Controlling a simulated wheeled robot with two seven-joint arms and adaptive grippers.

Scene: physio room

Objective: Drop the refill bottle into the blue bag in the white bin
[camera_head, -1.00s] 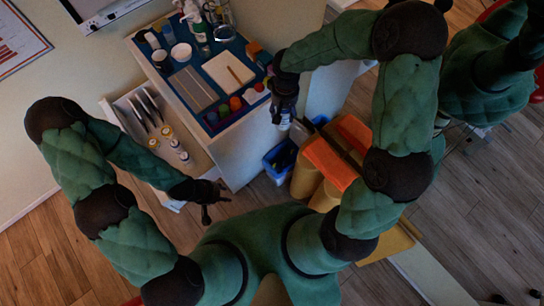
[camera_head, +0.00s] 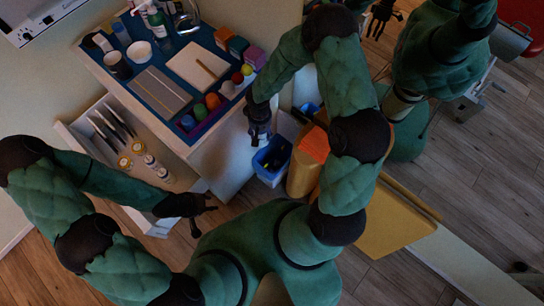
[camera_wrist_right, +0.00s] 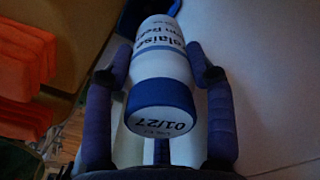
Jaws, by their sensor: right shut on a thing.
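The refill bottle (camera_wrist_right: 162,75) is white with a blue end marked 01/27, seen in the right wrist view. My right gripper (camera_wrist_right: 163,72) is shut on it, one finger on each side. In the head view this gripper (camera_head: 260,138) hangs beside the cabinet's corner, just above the blue bag (camera_head: 264,172); the bottle is mostly hidden there. The blue bag lines a small bin whose white lid (camera_head: 287,125) shows behind it; its inside is dark. A blue edge (camera_wrist_right: 132,18) shows beyond the bottle in the wrist view. My left gripper (camera_head: 200,208) is open and empty near the drawer.
The cabinet top (camera_head: 150,88) holds cups, bottles and coloured blocks. An open drawer (camera_head: 190,183) with tools and small jars juts out left. Orange and tan padded pieces (camera_head: 313,145) stand close right of the bin. A yellow board (camera_head: 385,215) lies further right.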

